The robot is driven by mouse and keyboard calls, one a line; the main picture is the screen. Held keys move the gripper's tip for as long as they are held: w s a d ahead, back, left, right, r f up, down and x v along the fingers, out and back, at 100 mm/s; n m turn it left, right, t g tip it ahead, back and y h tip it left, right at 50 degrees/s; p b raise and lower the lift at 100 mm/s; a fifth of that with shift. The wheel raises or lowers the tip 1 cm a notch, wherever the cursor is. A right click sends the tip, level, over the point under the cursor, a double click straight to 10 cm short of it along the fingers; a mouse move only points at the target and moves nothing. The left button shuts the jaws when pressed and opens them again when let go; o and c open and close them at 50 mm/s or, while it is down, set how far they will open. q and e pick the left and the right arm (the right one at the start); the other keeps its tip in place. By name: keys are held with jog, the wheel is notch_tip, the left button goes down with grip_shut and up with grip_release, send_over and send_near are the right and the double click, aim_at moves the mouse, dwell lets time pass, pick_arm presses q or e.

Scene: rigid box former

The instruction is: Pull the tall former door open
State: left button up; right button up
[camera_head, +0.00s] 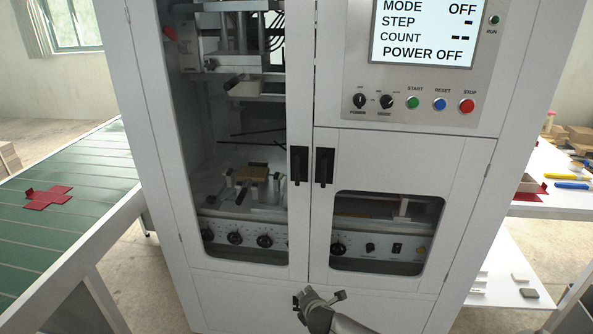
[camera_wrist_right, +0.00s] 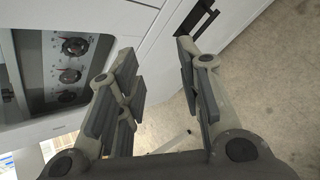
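The tall former door (camera_head: 299,231) is the left, white-framed door with a long window, and it looks shut. Its black upright handle (camera_head: 299,166) is on its right edge. My right gripper (camera_head: 318,299) is below both door handles, in front of the lower white panel, apart from them. In the right wrist view its two fingers (camera_wrist_right: 158,88) are spread with nothing between them. A black handle (camera_wrist_right: 193,20) shows beyond the fingertips there; I cannot tell which door it belongs to. My left gripper is not in view.
A shorter door (camera_head: 465,200) with its own black handle (camera_head: 324,167) is right beside the tall door. The control panel (camera_head: 424,50) above it reads POWER OFF. A green conveyor (camera_head: 90,165) with a red cross-shaped blank (camera_head: 48,197) stands left; a white table (camera_head: 550,205) stands right.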

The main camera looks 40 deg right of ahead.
jog(key=w+d+r+n+t+h, duration=0.1)
jog(key=w+r+n+t+h, duration=0.3)
jog(key=r, duration=1.2)
jog(key=n+t+b, duration=0.2)
jog(key=n+t, duration=0.1)
jog(key=n, duration=0.4)
send_near(297, 166)
jog(key=p+x, duration=0.1)
jog(key=x, duration=0.9)
jog(key=shift+w+d+p, duration=0.2)
jog(key=shift+d+p, duration=0.05)
jog(key=shift+p, duration=0.1)
jog(key=shift+c, duration=0.4)
grip_shut()
